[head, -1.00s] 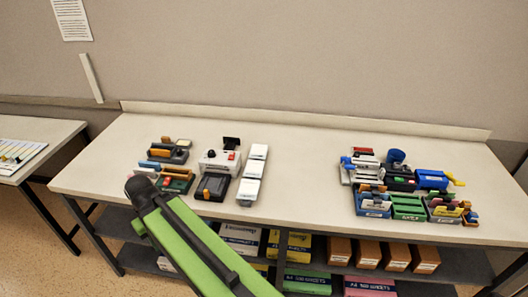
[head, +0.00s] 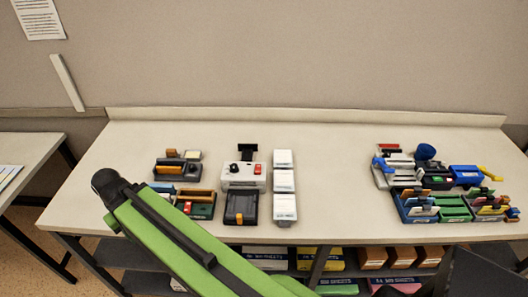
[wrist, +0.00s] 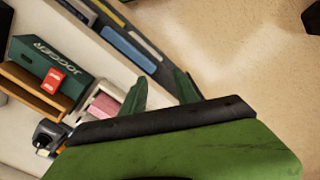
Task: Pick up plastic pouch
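I cannot make out a plastic pouch for certain in either view. Many small items stand in two groups on the pale table (head: 320,150) in the head view, too small to tell one as the pouch. My gripper (wrist: 160,82) shows in the wrist view as two dark green fingers standing apart, with nothing seen between them. In the head view only my green arm shows, at the lower left in front of the table; the gripper itself cannot be made out there.
Left of centre on the table are a white device (head: 244,175), a dark box (head: 241,207) and white boxes (head: 284,182). A blue cup (head: 426,151) and a blue box (head: 466,175) stand right. The middle is bare. Orange boxes (head: 373,258) sit on the shelf below.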

